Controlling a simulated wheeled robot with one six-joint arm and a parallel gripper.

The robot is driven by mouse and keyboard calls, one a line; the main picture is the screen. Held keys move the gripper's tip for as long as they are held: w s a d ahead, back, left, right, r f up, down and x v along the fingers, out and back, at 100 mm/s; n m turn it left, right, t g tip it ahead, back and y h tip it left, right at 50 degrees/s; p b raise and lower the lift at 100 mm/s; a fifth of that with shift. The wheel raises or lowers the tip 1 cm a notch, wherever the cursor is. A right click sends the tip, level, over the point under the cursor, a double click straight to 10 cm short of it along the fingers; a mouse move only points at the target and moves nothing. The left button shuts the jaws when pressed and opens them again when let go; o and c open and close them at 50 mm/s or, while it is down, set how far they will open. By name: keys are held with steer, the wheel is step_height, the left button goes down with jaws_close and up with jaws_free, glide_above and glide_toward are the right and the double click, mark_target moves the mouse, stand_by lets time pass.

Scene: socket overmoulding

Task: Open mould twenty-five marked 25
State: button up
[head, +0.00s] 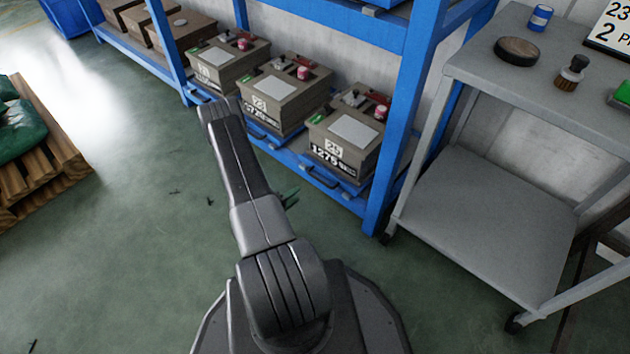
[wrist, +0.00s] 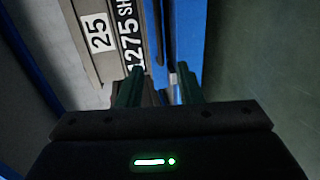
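Mould twenty-five (head: 345,145) is a grey-brown box on the low blue shelf, nearest the right post. Its front carries a white "25" label and "1275"; a pale plate, a green patch and a red knob show on top. It looks closed. In the wrist view its lettered front (wrist: 97,33) fills the upper left, turned on its side. My gripper (wrist: 160,85) has two dark green fingers apart, with a gap between them and nothing clearly held. In the head view my arm mostly hides it; a green fingertip (head: 291,196) shows in front of the shelf.
Mould 23 (head: 275,100) and another mould (head: 225,65) stand to the left on the same shelf. A blue rack post (head: 392,130) rises just right of mould twenty-five. A grey trolley (head: 490,215) stands further right.

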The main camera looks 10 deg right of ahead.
steer(key=b+x, duration=0.3)
steer(key=x, duration=0.8)
steer(key=shift+w+d+b, duration=0.2)
steer(key=shift+d+b, duration=0.1)
steer(key=shift+d, duration=0.05)
jaws_close()
